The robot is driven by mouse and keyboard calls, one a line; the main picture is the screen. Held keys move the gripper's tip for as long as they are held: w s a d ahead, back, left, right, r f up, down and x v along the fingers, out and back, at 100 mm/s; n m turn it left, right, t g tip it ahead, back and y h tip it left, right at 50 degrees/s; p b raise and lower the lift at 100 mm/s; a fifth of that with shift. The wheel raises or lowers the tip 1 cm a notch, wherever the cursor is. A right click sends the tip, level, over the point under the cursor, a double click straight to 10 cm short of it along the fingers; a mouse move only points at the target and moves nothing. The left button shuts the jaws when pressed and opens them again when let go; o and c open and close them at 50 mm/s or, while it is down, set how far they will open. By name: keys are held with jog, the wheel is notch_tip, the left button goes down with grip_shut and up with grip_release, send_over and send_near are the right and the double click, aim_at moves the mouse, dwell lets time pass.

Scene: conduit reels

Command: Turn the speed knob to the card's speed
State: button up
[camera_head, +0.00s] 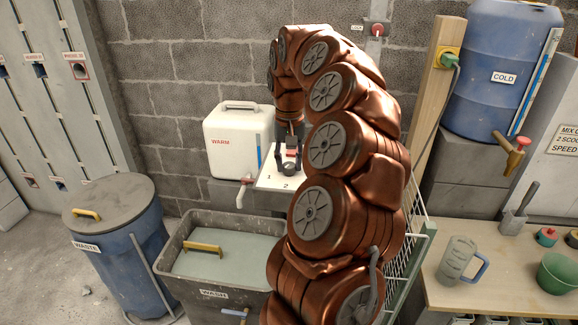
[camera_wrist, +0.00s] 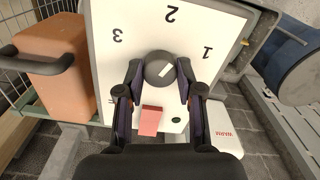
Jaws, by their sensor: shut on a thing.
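My gripper (camera_wrist: 160,75) is shut on the knob, a finger on each side. In the head view my gripper (camera_head: 289,162) is over the knob (camera_head: 289,170) at the panel's far part. The card (camera_head: 565,140) at the right edge reads "MIX", "2 SCOO" and "SPEED"; its speed number is cut off.
A red block-like part (camera_wrist: 151,120) sits on the panel beside the knob. The white WARM container (camera_head: 238,140) stands left of the panel. The wash tub (camera_head: 208,292) is in front, the waste bin (camera_head: 118,245) further left. A bench (camera_head: 480,262) with a jug (camera_head: 457,260) is right.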

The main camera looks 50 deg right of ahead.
jog(key=n, duration=0.4)
jog(key=shift+n, duration=0.3)
jog(key=n, duration=0.3)
jog(key=shift+r+n+p, duration=0.1)
jog(key=shift+n+p, duration=0.2)
jog(key=n+p, duration=0.1)
jog(key=n, duration=0.3)
jog(key=shift+w, duration=0.1)
jog(key=shift+n+p, duration=0.65)
jog(key=shift+n, duration=1.55)
jog(key=o, duration=1.1)
jog(key=shift+o, duration=0.2)
